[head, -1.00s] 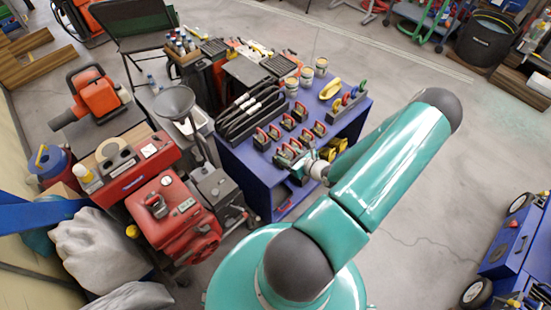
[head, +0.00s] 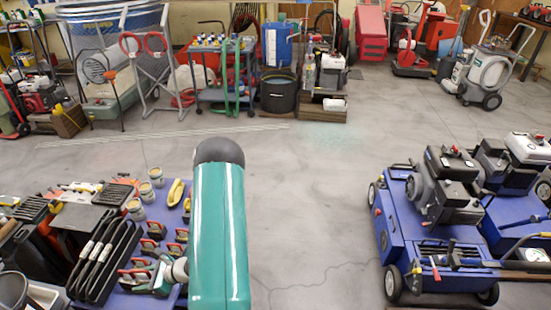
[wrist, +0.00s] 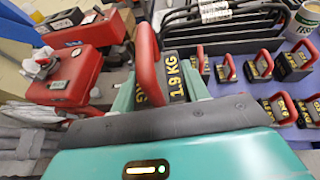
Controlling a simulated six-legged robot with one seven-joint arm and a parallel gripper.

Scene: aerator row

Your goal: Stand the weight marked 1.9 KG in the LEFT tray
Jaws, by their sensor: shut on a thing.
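The weight marked 1.9 KG (wrist: 176,80) is a dark block with yellow lettering and a red loop handle (wrist: 147,62). In the wrist view my gripper (wrist: 158,84) is shut on it, with a teal finger on each side. In the head view my gripper (head: 166,274) is small and partly behind my arm, over the right part of the blue bench (head: 130,299). I cannot make out a tray marked LEFT in either view.
Several other red-handled weights (wrist: 260,66) stand on the bench, beside a black rack of bars (head: 104,258) and some cans (head: 147,191). Blue wheeled machines with engines (head: 425,215) stand at the right. Open grey floor (head: 310,200) lies between.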

